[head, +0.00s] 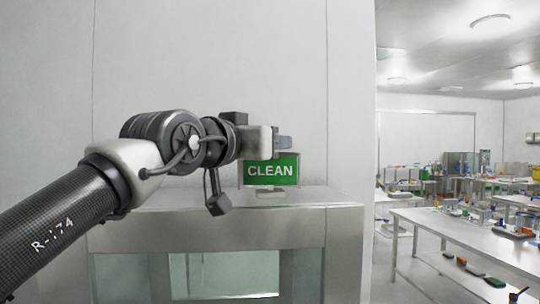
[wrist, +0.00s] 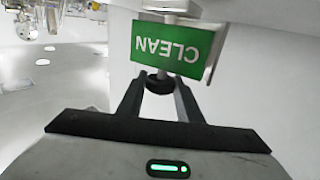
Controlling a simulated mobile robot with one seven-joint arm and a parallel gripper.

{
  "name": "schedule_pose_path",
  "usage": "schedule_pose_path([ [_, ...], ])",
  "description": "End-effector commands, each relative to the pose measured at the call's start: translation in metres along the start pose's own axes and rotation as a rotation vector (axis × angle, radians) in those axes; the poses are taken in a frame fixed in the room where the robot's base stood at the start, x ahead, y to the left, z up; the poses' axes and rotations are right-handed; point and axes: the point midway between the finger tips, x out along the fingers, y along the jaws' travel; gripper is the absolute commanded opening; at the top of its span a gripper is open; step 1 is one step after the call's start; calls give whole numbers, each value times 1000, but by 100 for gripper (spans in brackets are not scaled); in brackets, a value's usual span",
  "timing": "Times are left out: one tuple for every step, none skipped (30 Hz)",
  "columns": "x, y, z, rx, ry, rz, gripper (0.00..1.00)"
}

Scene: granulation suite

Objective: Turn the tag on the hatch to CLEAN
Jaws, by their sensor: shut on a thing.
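The tag (head: 271,170) is a green plate with white CLEAN lettering, and this face is towards the head camera. It stands on a small base on top of the steel hatch (head: 190,224). In the wrist view the tag (wrist: 173,50) shows upside down, also reading CLEAN. My gripper (head: 284,143) is at the tag's top edge. In the wrist view my gripper's two fingers (wrist: 159,88) are shut on a round black knob (wrist: 159,84) at the tag's edge. The other face of the tag is hidden.
A plain pale wall panel (head: 210,60) rises behind the hatch. To the right, a long steel bench (head: 455,236) and further tables hold several small coloured items. The floor (head: 390,270) between the hatch and the bench is clear.

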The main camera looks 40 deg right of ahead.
Motion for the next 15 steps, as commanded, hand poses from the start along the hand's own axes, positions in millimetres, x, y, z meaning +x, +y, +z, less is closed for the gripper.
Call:
schedule_pose_path([
  [-1,-1,6,8,1,-41,10],
  [-1,-1,5,7,1,-57,10],
  [-1,-1,4,7,2,-78,10],
  [-1,0,3,7,2,-92,10],
  [-1,0,3,5,2,-104,10],
  [-1,0,2,4,2,-117,10],
  [0,0,2,3,3,-125,10],
  [0,0,1,3,4,-132,10],
  [0,0,1,2,4,-137,10],
  [1,0,0,1,4,-140,10],
  [1,0,0,0,4,-142,10],
  [1,0,0,0,5,-143,10],
  [1,0,0,-1,5,-143,10],
  [1,0,-1,-1,5,-143,10],
  [1,0,-1,-1,5,-142,10],
])
